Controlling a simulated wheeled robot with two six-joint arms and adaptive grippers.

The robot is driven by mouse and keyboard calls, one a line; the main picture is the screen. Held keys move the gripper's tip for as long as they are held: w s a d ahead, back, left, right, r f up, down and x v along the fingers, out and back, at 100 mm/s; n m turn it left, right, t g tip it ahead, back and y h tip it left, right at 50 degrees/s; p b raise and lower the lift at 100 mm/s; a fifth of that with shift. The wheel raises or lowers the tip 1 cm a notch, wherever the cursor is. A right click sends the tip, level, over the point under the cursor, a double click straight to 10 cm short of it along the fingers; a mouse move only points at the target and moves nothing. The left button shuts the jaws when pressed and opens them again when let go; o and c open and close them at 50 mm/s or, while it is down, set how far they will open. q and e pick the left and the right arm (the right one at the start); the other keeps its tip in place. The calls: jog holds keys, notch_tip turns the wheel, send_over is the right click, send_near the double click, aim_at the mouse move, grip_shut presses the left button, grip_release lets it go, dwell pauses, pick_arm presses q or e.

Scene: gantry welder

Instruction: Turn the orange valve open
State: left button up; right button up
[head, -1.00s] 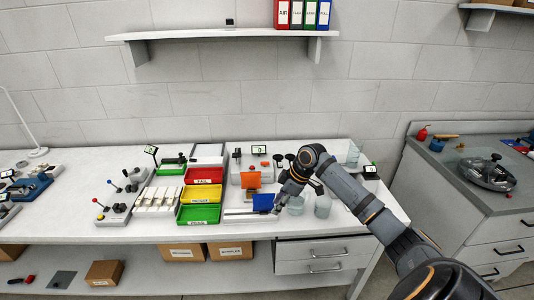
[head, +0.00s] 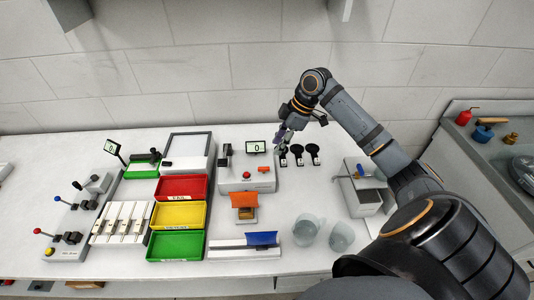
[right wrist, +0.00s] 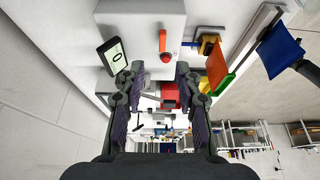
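A small orange handle (head: 264,169), which looks like the orange valve, sits on the pale box with a "0" display (head: 256,147). In the right wrist view the orange handle (right wrist: 162,40) stands on the box side, ahead of the fingers and apart from them. My right gripper (head: 281,138) is above the bench, behind and right of the box. In the right wrist view its two fingers (right wrist: 160,78) are spread with nothing held between them. The handle's exact angle is too small to read in the head view. My left gripper is not in view.
A red button (head: 246,175) is on the same box. Several black knobbed pieces (head: 297,155) stand just right of it. An orange flap (head: 244,201), a blue flap (head: 262,239) and clear beakers (head: 306,230) are in front. Coloured trays (head: 180,215) lie left. A white block (head: 358,196) stands right.

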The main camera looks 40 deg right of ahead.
aim_at(265, 168)
jog(key=p+x, duration=0.1)
jog(key=x, duration=0.6)
jog(key=shift+a, duration=0.1)
jog(key=shift+p+x, duration=0.4)
jog(key=shift+x, duration=0.85)
jog(key=shift+s+a+f, duration=0.15)
jog(key=shift+a+f, duration=0.05)
jog(key=shift+f, duration=0.2)
jog(key=c, duration=0.6)
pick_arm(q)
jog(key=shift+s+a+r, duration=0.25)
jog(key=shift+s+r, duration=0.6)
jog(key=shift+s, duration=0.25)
pick_arm(e)
grip_shut()
